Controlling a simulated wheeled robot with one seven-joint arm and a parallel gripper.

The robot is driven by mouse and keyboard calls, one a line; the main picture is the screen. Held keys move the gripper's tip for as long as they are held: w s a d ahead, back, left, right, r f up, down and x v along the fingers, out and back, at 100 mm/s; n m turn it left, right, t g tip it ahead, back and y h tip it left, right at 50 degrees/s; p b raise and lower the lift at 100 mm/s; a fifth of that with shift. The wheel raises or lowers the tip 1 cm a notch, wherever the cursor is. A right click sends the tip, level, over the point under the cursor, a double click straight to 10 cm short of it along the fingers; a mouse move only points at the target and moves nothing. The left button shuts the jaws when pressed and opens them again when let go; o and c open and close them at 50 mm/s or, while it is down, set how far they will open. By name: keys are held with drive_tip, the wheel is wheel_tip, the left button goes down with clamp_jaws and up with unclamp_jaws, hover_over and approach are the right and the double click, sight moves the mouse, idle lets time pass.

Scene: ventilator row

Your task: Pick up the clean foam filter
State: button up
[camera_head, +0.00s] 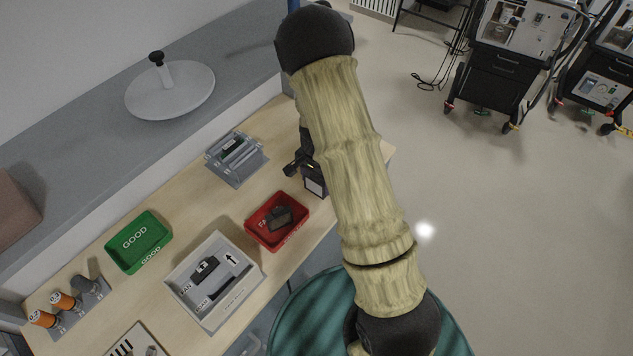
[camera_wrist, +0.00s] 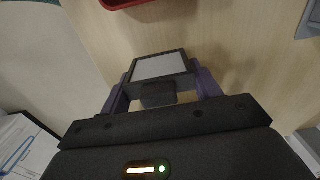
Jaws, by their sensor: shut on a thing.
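The clean foam filter (camera_wrist: 160,67) is a pale grey pad in a black frame. In the wrist view it sits between the two purple fingers of my gripper (camera_wrist: 160,92), which are shut on its sides. In the head view the filter (camera_head: 315,186) shows at the right part of the wooden table, right of the red tray, partly hidden by my arm. My gripper (camera_head: 312,172) is mostly covered by the arm there. I cannot tell whether the filter touches the table or hangs just above it.
A red tray (camera_head: 252,230) holds a dark block-like part. A green tray marked GOOD (camera_head: 122,264) looks empty. A grey-white box (camera_head: 250,287) with labelled slots stands between them at the front. A grey fixture (camera_head: 240,178) stands behind.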

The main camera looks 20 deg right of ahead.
wheel_tip(320, 180, up, 10)
drive_tip(key=shift+f+b, duration=0.25)
drive_tip(key=shift+b, duration=0.35)
